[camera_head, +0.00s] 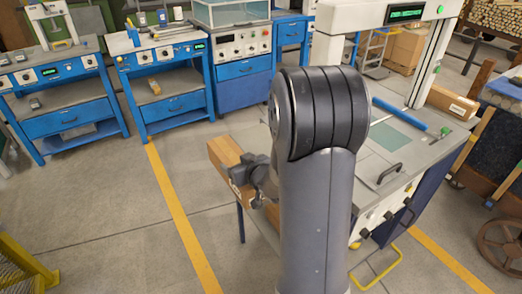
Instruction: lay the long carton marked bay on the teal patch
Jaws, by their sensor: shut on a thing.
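A long brown carton (226,154) is held at the left edge of the grey work table, partly hidden behind my gripper and arm. My gripper (245,174) is shut on it. Dark marks show on the carton near the jaws, but I cannot read them. The teal patch (393,138) lies flat on the table top, right of my arm, and its visible part is bare. My arm hides the table between the carton and the patch.
The grey table (370,170) carries a blue bar (399,113) behind the patch, a dark handle (390,173) in front, and a white gantry (425,62) over its far side. Another carton (450,102) lies at the right. Blue benches (170,95) stand at the back left.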

